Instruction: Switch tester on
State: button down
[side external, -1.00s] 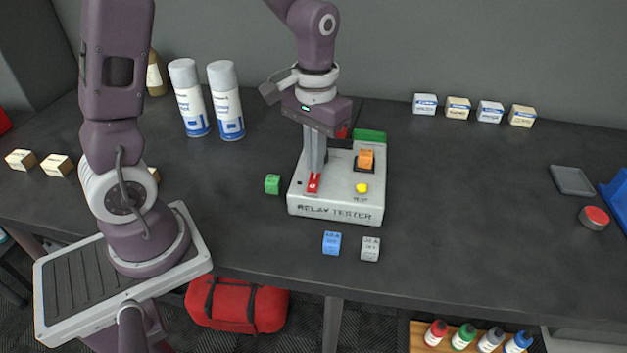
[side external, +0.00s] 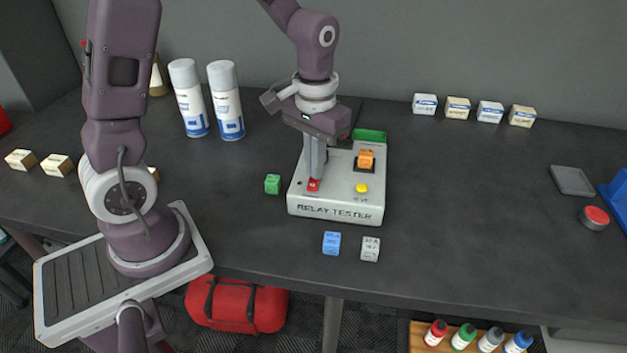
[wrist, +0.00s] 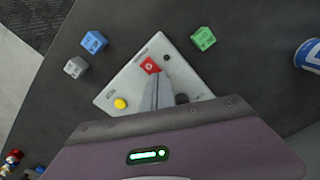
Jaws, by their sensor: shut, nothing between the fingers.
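The relay tester (side external: 335,211) is a pale grey box on the dark bench, labelled "RELAY TESTER". Its red switch (side external: 313,185) is at the left of the top face, and it also shows in the wrist view (wrist: 150,65). A yellow button (side external: 361,188) is to its right, and an orange relay (side external: 366,158) sits in the black socket behind. My gripper (side external: 315,174) is shut and empty, pointing down, its fingertips at the rear edge of the red switch. The fingers hide part of the switch; contact and the switch's position cannot be told.
A green relay (side external: 272,184) stands left of the tester; blue (side external: 331,243) and grey (side external: 370,249) relays stand in front. Two spray cans (side external: 226,100) stand behind left. Small boxes (side external: 457,108) line the back right. The bench right of the tester is mostly clear.

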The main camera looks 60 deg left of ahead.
jog(key=shift+r, duration=3.5)
jog(key=s+d+r+m+t, duration=0.1)
jog(key=s+r+t, duration=0.1)
jog(key=s, duration=0.6)
jog(key=s+d+r+m+t, duration=0.2)
jog(key=s+r, duration=0.3)
jog(key=s, duration=0.3)
jog(key=shift+t, duration=0.8)
